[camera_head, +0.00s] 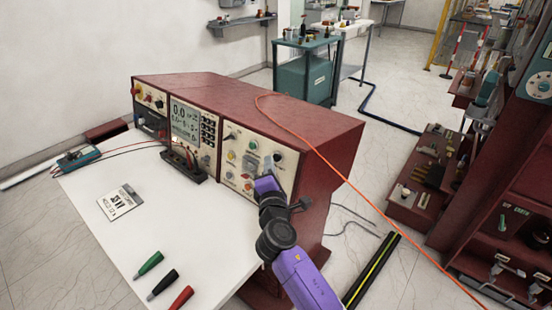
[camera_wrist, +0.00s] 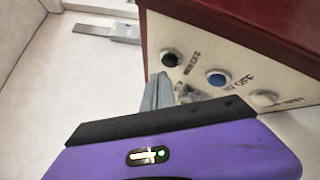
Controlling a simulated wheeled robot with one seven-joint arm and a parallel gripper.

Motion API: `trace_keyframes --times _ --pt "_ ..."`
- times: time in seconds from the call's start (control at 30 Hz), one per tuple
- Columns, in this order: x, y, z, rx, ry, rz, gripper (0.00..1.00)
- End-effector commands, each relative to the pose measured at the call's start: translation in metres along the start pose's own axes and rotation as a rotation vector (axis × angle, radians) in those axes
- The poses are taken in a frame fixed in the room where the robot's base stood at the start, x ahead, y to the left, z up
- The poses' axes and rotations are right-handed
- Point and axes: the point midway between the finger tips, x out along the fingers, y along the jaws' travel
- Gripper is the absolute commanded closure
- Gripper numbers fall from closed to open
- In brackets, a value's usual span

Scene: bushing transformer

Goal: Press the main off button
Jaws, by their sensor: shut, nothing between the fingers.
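The main off button (camera_wrist: 171,60) is a dark round button on the cream panel in the wrist view, with lettering beside it that appears to read "MAIN OFF". My gripper (camera_wrist: 162,77) is shut and empty, its grey fingertips pointing at the panel just below this button in the picture. I cannot tell whether they touch the panel. In the head view, my gripper (camera_head: 268,168) is at the right part of the cream control panel (camera_head: 232,159). My purple hand and wrist hide the panel's lower right corner there.
A blue button (camera_wrist: 217,79) and a pale knob (camera_wrist: 265,98) are close by on the panel. The dark red console (camera_head: 240,100) stands on a white table (camera_head: 110,240) holding three coloured handles, a card and a meter. An orange cable (camera_head: 345,180) runs over the console's right side.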

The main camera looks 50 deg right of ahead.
Motion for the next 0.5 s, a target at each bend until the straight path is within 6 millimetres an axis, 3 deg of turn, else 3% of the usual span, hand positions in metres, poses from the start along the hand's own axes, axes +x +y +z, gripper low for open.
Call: trace_keyframes --times 0.5 --pt "-0.023 0.018 -0.017 0.0 0.003 0.003 1.0"
